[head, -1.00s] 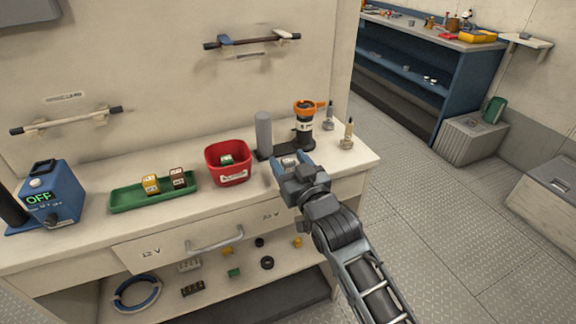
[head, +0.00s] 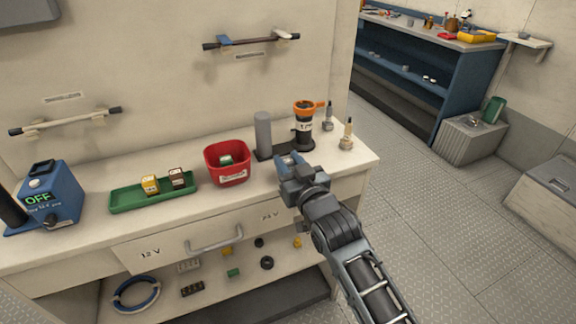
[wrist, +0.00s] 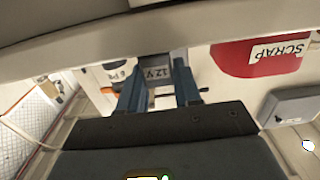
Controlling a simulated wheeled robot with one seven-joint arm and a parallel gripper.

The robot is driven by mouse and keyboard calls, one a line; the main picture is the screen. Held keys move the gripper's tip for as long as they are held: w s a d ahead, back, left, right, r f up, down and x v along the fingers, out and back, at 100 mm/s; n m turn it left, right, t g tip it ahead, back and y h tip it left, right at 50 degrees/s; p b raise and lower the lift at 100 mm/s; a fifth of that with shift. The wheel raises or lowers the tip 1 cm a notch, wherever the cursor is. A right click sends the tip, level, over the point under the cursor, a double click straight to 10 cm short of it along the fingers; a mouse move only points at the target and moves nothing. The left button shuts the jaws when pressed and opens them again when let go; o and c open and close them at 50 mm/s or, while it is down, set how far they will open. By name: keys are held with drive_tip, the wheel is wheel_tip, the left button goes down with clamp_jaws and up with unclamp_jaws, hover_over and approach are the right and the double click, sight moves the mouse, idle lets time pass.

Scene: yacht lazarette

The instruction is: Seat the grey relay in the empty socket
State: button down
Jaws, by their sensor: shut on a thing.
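My gripper (head: 290,159) is over the right part of the white worktop, to the right of the red bin. In the wrist view its two blue fingers (wrist: 160,85) are shut on the grey relay (wrist: 155,64), which has a pale label reading "12 V". In the head view the relay is mostly hidden between the fingers. I cannot make out the empty socket in either view.
The red scrap bin (head: 227,174) holds a green relay. A green tray (head: 125,201) holds a yellow (head: 150,185) and a brown relay (head: 177,178). A grey cylinder (head: 263,135) and an orange-topped black tool (head: 304,125) stand behind my gripper. A blue "OFF" device (head: 55,195) stands left.

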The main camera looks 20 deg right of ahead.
sight(289, 163)
drive_tip(key=shift+r, duration=0.1)
wheel_tip(289, 163, up, 4)
drive_tip(key=shift+r+b, duration=0.1)
drive_tip(key=shift+b, duration=0.2)
drive_tip(key=s+d+r+b, duration=0.2)
drive_tip(key=s+d+r, duration=0.4)
drive_tip(key=d, duration=0.4)
drive_tip(key=shift+r, duration=0.3)
